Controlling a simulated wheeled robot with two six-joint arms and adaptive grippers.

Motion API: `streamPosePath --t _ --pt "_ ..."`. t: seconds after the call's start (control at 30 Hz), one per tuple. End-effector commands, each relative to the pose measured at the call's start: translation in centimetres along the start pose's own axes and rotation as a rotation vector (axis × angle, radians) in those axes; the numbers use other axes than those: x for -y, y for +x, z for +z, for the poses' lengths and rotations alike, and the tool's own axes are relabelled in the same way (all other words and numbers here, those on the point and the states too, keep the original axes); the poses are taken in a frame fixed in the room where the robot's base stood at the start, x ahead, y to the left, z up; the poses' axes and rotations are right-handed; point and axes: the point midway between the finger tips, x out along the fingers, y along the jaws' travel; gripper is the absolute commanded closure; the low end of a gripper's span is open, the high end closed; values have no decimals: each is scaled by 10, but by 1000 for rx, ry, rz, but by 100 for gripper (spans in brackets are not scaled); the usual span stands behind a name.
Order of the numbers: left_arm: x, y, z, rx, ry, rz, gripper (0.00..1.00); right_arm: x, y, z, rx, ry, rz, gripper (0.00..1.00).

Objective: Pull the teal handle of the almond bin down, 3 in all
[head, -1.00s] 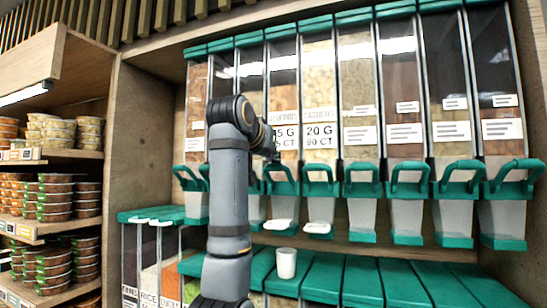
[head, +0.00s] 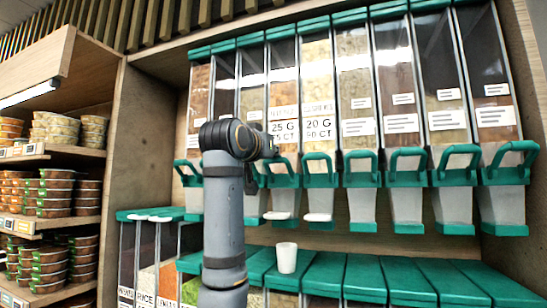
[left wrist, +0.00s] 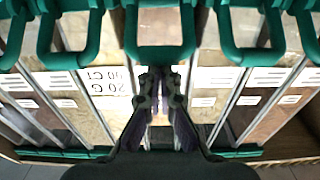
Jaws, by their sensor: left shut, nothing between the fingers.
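The almond bin (head: 283,95) is a clear column in the back row, with a "25 G" label beside the "20 G" one. Its teal handle (head: 284,166) is a raised loop on a teal block above a pale spout. In the left wrist view, which is upside down, a teal handle (left wrist: 160,52) is at top middle, just beyond my fingertips. My left gripper (left wrist: 160,78) is shut and empty in front of that bin; I cannot tell whether it touches. In the head view my left gripper (head: 272,151) is partly hidden by its own arm. My right gripper is not in view.
Neighbouring bins with similar teal handles (head: 319,168) stand close on both sides. A white cup (head: 286,257) stands on the teal lids (head: 362,278) below. Shelves with several stacked tubs (head: 55,190) are at the left, beside a wooden side panel (head: 140,150).

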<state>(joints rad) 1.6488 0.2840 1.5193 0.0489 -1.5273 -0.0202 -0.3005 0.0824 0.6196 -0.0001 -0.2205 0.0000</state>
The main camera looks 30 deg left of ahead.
Motion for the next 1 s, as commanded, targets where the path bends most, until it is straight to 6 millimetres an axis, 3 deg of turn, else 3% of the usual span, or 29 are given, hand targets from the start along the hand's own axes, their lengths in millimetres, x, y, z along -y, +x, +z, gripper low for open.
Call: streamPosePath --t 0.03,0.33,0.5,0.73,1.0 --pt "0 -1 12 -17 0 0 100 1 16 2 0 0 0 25" --pt "-1 -12 33 -95 0 1 100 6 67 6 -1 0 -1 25" --pt "0 -16 48 -236 2 -1 100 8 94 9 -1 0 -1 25" --pt "0 -19 57 -376 1 0 100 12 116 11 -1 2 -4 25" --pt "0 -20 64 -368 1 0 100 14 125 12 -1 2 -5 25"
